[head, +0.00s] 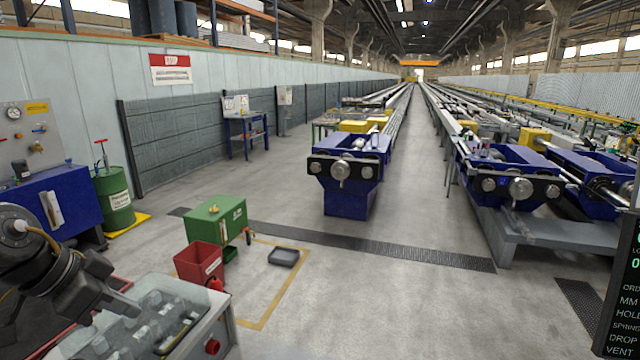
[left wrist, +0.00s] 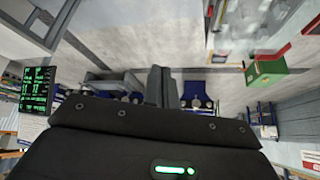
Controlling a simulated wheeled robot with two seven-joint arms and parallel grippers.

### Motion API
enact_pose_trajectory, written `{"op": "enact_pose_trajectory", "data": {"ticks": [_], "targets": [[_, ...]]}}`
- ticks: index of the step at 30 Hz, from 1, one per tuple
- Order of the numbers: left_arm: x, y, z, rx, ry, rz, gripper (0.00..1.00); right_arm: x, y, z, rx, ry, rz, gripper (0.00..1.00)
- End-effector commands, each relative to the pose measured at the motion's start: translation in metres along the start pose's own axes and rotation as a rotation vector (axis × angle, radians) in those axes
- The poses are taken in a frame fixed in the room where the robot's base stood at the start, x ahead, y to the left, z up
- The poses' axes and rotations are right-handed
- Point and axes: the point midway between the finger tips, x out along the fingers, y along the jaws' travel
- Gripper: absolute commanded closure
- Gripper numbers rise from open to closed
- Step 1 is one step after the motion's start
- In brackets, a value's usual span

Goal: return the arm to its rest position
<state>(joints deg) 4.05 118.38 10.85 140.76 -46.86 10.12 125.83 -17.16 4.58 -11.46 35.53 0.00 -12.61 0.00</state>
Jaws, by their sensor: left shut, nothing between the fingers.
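My left arm comes in at the lower left of the head view, dark grey and bent. Its left gripper (head: 128,308) hangs over the clear-topped case (head: 215,318) at the bottom left. In the left wrist view the fingers of the left gripper (left wrist: 162,85) are together with nothing between them. Whether the fingertips touch the case cannot be told. My right gripper is in neither view.
A red bin (head: 198,262) and a green box (head: 217,225) stand on the floor beyond the case, with a dark tray (head: 284,257) beside them. A screen (head: 624,290) edges the right side. Blue machines (head: 345,180) stand ahead. The middle floor is clear.

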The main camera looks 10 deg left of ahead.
Motion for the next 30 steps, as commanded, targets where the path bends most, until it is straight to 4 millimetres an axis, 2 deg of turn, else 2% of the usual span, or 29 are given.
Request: {"op": "enact_pose_trajectory", "data": {"ticks": [8, 12, 17, 20, 24, 26, 30], "targets": [[0.05, 0.004, -0.007, 0.093, 0.218, 0.068, 1.0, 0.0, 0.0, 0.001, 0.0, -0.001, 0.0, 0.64], [0.085, 0.006, -0.008, 0.116, 0.379, 0.055, 1.0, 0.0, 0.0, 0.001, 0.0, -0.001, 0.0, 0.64], [0.13, 0.005, 0.005, 0.079, 0.539, -0.058, 1.0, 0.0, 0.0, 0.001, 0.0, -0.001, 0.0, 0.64], [0.158, 0.005, 0.027, 0.02, 0.565, -0.162, 1.0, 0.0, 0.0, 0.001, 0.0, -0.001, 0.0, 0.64], [0.197, 0.014, 0.073, -0.084, 0.489, -0.3, 1.0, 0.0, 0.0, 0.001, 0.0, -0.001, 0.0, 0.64], [0.214, 0.024, 0.098, -0.13, 0.419, -0.342, 1.0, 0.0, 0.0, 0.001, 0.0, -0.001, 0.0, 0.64], [0.245, 0.06, 0.157, -0.218, 0.212, -0.379, 1.0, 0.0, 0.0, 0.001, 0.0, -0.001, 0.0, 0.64]]}}
